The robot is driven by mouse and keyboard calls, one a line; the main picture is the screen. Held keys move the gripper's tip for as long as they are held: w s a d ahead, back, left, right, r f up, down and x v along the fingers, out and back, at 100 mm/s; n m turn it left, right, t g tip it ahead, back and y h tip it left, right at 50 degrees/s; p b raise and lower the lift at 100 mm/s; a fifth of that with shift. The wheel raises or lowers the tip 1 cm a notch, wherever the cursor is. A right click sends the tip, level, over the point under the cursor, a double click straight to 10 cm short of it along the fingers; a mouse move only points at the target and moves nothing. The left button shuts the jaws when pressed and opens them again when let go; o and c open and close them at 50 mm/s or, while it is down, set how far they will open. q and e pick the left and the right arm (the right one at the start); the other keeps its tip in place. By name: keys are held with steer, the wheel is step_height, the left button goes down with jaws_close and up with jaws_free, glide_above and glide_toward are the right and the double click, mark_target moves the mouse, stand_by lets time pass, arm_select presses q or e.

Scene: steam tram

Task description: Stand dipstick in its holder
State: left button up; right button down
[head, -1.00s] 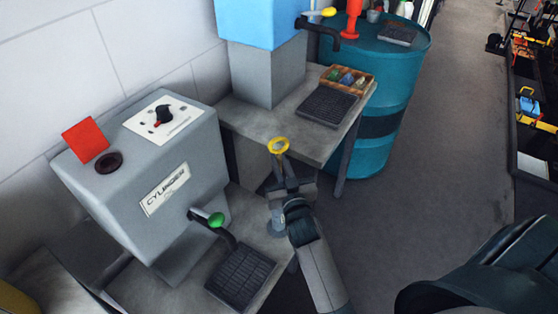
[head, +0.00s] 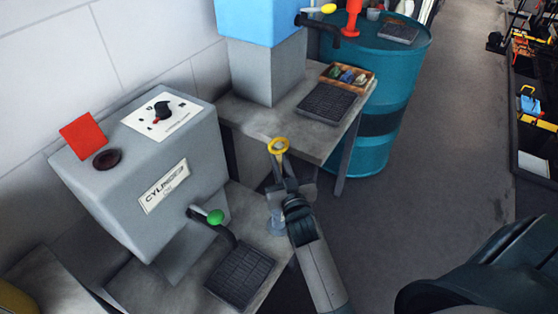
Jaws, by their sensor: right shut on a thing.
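The dipstick (head: 278,147) shows as a yellow ring handle at its top, with a thin shaft below it. My right gripper (head: 277,181) is shut on the dipstick just below the ring. The dipstick looks about upright. Beneath the gripper, a small grey cylindrical piece (head: 276,225), which looks like the holder, stands at the right edge of the near bench. The gripper and arm hide the lower shaft, so I cannot tell whether its tip is inside the holder. My left gripper is not in view.
A grey cylinder oil dispenser (head: 150,185) with a green-knobbed tap stands left, a black drip grate (head: 240,274) below it. Behind are a blue dispenser (head: 258,20), another grate (head: 328,103), a wooden box (head: 349,76) and a teal drum (head: 385,100).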

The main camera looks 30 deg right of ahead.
arm_select(q)
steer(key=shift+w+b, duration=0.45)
steer(key=shift+b, duration=0.15)
arm_select(e)
steer(key=shift+f, duration=0.9)
steer(key=c, duration=1.7)
jaws_free()
